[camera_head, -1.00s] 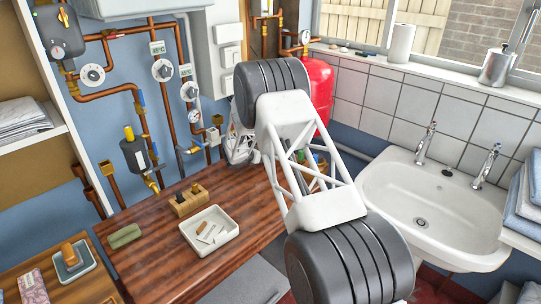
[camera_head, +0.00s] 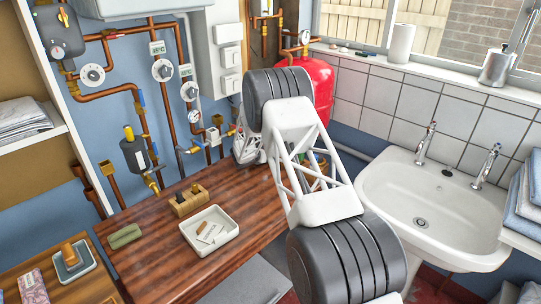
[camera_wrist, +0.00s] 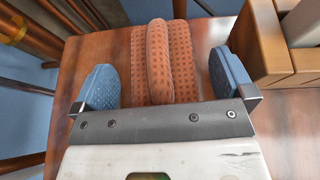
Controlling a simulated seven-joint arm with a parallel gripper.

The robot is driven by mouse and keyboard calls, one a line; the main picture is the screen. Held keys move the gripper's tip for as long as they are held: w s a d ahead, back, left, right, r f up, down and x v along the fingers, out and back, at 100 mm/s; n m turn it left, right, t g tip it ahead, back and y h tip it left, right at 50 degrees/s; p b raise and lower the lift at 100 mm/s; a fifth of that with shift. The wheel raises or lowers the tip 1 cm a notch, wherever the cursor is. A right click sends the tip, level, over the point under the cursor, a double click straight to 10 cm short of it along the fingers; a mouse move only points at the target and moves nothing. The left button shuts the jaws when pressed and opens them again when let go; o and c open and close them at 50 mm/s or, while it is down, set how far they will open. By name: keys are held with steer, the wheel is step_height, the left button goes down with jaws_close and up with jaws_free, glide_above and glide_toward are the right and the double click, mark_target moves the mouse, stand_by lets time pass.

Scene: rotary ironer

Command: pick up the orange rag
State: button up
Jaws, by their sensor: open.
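The orange rag (camera_wrist: 184,62) shows in the wrist view as a dimpled cloth with a raised fold down its middle, lying on the brown wooden worktop (camera_wrist: 295,125). My gripper (camera_wrist: 164,78) is open, with one blue fingertip on each side of the rag. A gap shows between the rag and each fingertip, wider on the left. In the head view my arm hides the rag and the fingertips.
A wooden crate (camera_wrist: 285,65) stands close to the right fingertip. Pipes run behind the worktop's far edge. A white sink (camera_head: 440,205) is on the right.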

steer(key=shift+w+d, duration=0.15)
steer(key=shift+c, duration=0.5)
steer(key=c, duration=0.8)
steer(key=shift+r, duration=0.1)
steer(key=shift+r, duration=4.95)
